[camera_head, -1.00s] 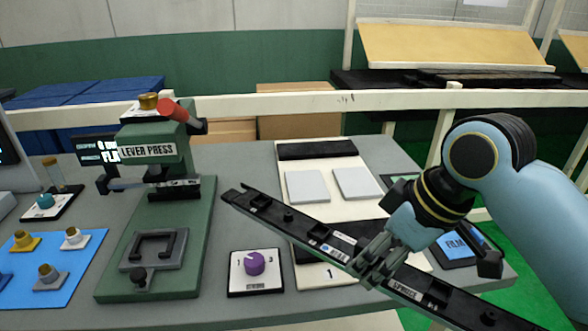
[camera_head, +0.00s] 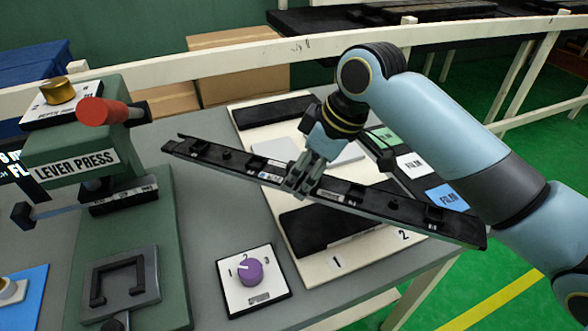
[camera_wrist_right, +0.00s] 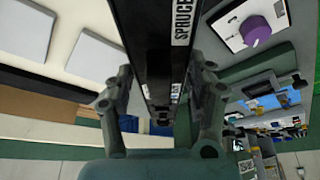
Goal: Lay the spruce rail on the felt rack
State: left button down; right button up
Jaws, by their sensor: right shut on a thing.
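The spruce rail (camera_head: 400,205) is a long black strip with small raised fittings and white labels. My right gripper (camera_head: 306,178) is shut on it near its middle and holds it slantwise above the table and a cream board (camera_head: 318,290). In the right wrist view the rail (camera_wrist_right: 158,40), with a SPRUCE label, runs between the fingers of the gripper (camera_wrist_right: 166,92). A long dark rack (camera_head: 350,20) with dark strips stands at the back, beyond the white railing; I cannot tell whether it is the felt rack. My left gripper is not in view.
The green lever press (camera_head: 75,165) with a red knob stands at left. A purple dial (camera_head: 250,270) sits in front of the board. Black pieces (camera_head: 330,232) and grey pads lie on the board. Film cards (camera_head: 447,197) lie at right. A white railing (camera_head: 240,60) runs behind the table.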

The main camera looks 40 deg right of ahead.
jog(key=w+d+f, duration=0.1)
jog(key=w+f, duration=0.1)
jog(key=w, duration=0.1)
jog(key=w+d+f, duration=0.1)
jog(key=w, duration=0.1)
jog(key=shift+d+f, duration=0.1)
jog(key=shift+d, duration=0.2)
jog(key=shift+w+d+f, duration=0.15)
jog(key=shift+w, duration=0.05)
jog(key=shift+f, duration=0.3)
notch_tip(320, 180, down, 3)
jog(key=shift+s+r+p, duration=0.1)
jog(key=shift+r+p, duration=0.1)
jog(key=shift+p, duration=0.15)
jog(key=shift+f, duration=0.5)
jog(key=o, duration=1.4)
jog(key=shift+f, duration=0.1)
